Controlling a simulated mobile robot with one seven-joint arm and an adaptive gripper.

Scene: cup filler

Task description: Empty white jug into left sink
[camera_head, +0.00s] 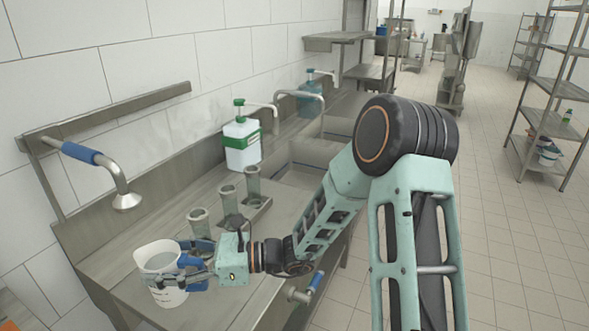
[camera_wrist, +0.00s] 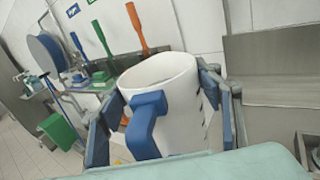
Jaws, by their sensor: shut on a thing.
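The white jug (camera_head: 163,268) with a blue handle is at the lower left in the head view, upright or nearly so, above or on the steel counter. My gripper (camera_head: 180,273) is shut around it. In the wrist view the jug (camera_wrist: 172,98) is between my two fingers, its blue handle (camera_wrist: 146,124) facing the camera. Its contents are hidden in both views. A sink basin (camera_head: 300,174) is set in the counter further back, partly hidden behind my arm.
A spray tap (camera_head: 124,195) hangs over the counter at left. A blue-handled valve (camera_head: 316,281) sticks out at the counter's front.

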